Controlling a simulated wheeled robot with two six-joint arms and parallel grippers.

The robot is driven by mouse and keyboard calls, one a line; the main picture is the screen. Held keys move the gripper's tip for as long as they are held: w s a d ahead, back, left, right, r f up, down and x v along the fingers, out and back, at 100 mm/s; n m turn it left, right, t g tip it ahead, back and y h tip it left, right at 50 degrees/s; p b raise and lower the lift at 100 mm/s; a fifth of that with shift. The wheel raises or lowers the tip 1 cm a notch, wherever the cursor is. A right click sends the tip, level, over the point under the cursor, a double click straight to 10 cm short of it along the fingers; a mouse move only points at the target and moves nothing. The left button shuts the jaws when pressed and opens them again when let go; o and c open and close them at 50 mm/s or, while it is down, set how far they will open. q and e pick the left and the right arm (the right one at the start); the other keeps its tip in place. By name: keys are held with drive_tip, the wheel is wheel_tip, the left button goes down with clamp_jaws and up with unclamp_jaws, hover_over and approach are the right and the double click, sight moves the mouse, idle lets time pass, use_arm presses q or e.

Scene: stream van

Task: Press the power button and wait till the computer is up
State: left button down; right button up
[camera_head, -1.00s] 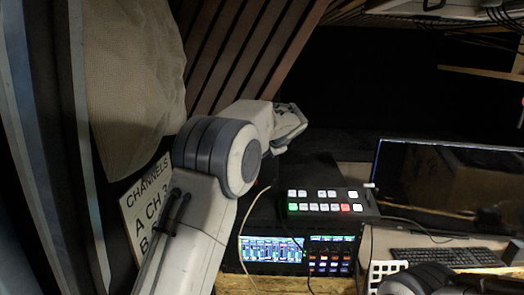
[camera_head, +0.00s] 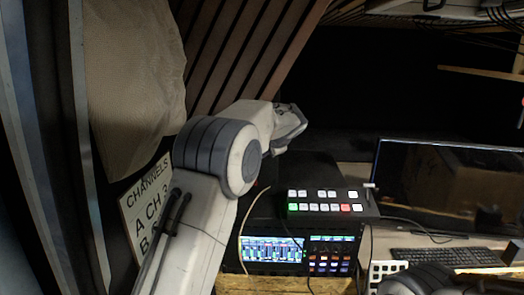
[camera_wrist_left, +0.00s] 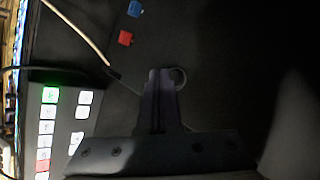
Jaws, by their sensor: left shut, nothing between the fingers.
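My left gripper (camera_head: 290,128) is shut and empty, at the far end of the left arm, over the dark computer case (camera_head: 310,172). In the left wrist view the closed fingertips (camera_wrist_left: 164,76) are in front of the dark case face (camera_wrist_left: 215,45). A round grey ring, possibly the power button (camera_wrist_left: 181,78), shows right beside the fingertips; I cannot tell whether they touch it. A blue port (camera_wrist_left: 135,9) and a red port (camera_wrist_left: 126,38) are on the same face. The monitor (camera_head: 450,185) is dark, showing only reflections. My right gripper is not in view.
A switcher panel (camera_head: 325,203) with lit buttons sits in front of the case, above a lit mixer screen (camera_head: 272,249). A keyboard (camera_head: 445,257) lies below the monitor. A pale cable (camera_wrist_left: 80,30) runs near the ports. A channels sign (camera_head: 140,215) is left of my arm.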

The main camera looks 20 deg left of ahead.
use_arm(q)
drive_tip(key=shift+w+a+p, duration=0.15)
drive_tip(key=shift+w+p, duration=0.2)
drive_tip(key=shift+w, duration=0.05)
drive_tip(key=shift+w+a+p, duration=0.1)
drive_tip(key=shift+w+p, duration=0.3)
idle(0.5)
idle(0.4)
drive_tip(key=shift+s+d+b, duration=0.25)
drive_tip(key=shift+s+b, duration=0.55)
drive_tip(key=shift+b, duration=0.15)
